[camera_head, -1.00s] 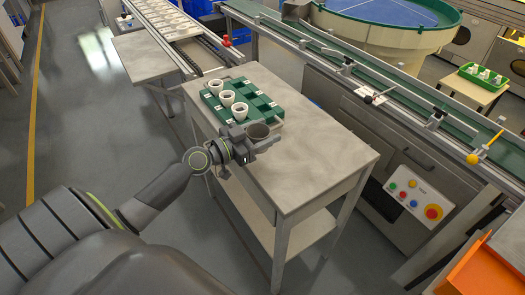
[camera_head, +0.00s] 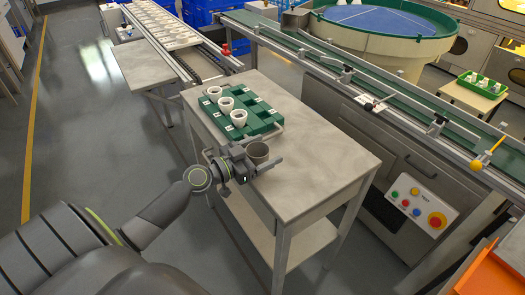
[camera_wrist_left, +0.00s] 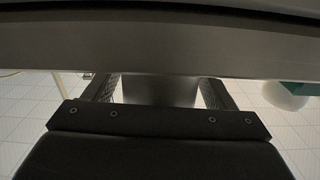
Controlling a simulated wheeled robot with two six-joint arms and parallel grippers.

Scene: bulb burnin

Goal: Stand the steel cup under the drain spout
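The steel cup (camera_head: 258,154) is upright between the fingers of my left gripper (camera_head: 260,163), over the left edge of the metal table. The gripper is shut on the cup, with a finger on each side. In the left wrist view the cup's grey wall (camera_wrist_left: 160,91) fills the gap between the fingers. I cannot tell how high the cup is above the tabletop. I cannot make out a drain spout in these views. My right gripper is not in view.
A green tray (camera_head: 262,116) with 3 white cups (camera_head: 239,118) stands at the table's back left. The metal table (camera_head: 320,165) is bare to the right and front. A conveyor (camera_head: 400,95) and a button panel (camera_head: 418,202) lie to the right.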

